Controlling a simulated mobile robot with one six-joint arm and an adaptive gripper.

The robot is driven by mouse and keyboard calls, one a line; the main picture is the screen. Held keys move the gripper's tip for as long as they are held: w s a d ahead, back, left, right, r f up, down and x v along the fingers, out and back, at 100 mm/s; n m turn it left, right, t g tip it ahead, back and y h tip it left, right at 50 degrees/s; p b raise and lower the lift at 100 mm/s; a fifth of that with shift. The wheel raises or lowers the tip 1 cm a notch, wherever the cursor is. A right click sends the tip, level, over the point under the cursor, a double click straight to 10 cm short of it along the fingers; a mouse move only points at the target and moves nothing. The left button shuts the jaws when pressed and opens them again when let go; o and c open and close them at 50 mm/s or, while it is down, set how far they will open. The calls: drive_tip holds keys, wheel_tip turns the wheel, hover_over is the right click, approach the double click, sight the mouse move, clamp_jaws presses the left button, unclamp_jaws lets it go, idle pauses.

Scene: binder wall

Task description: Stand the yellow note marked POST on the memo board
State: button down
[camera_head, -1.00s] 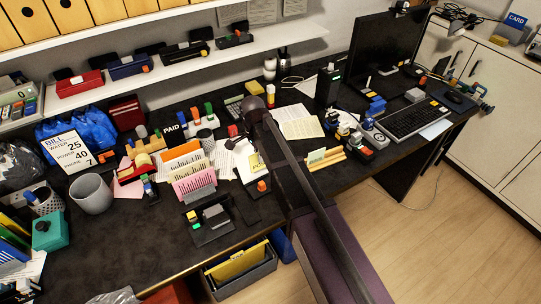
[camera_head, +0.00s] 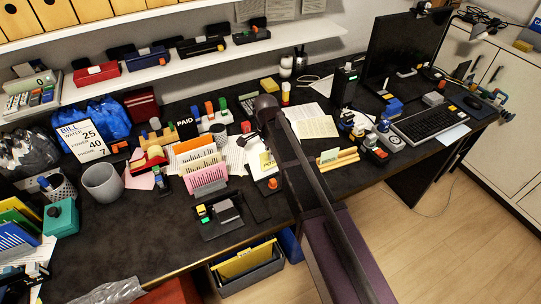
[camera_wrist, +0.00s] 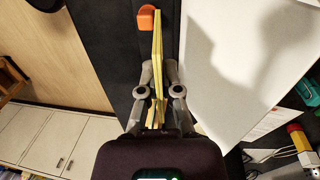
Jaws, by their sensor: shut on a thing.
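My gripper (camera_wrist: 158,80) is shut on a thin yellow note (camera_wrist: 158,45), seen edge-on between the two fingers in the wrist view. In the head view the yellow note (camera_head: 267,160), with part of its dark lettering showing, appears just left of my arm. My arm hides most of the gripper there. An orange block (camera_wrist: 147,18) is beside the note's far end in the wrist view; it also shows in the head view (camera_head: 272,183). A large white surface (camera_wrist: 225,60) lies right of the note. I cannot tell for sure which surface is the memo board.
A letter rack with pink and orange cards (camera_head: 205,175) stands left of the note. A black tray (camera_head: 219,215) is in front of it. A wooden card holder (camera_head: 338,159), keyboard (camera_head: 428,125) and monitor (camera_head: 400,55) are to the right. Bare desk shows at front left (camera_head: 130,235).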

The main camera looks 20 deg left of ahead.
drive_tip(key=shift+w+a+f+b, duration=0.25)
drive_tip(key=shift+a+f+b, duration=0.1)
drive_tip(key=shift+f+b, duration=0.5)
drive_tip(key=shift+w+a+f+b, duration=0.25)
drive_tip(key=shift+a+f+b, duration=0.1)
drive_tip(key=shift+f+b, duration=0.45)
drive_tip(key=shift+w+a+f+b, duration=0.25)
drive_tip(key=shift+a+f+b, duration=0.1)
drive_tip(key=shift+f+b, duration=0.5)
drive_tip(key=shift+f, duration=0.1)
drive_tip(key=shift+f, duration=0.25)
drive_tip(key=shift+s+d+f+b, duration=0.2)
drive_tip(key=shift+d+f+b, duration=0.1)
drive_tip(key=shift+f+b, duration=0.35)
idle(0.7)
drive_tip(key=c, duration=0.7)
unclamp_jaws()
drive_tip(key=shift+r, duration=0.1)
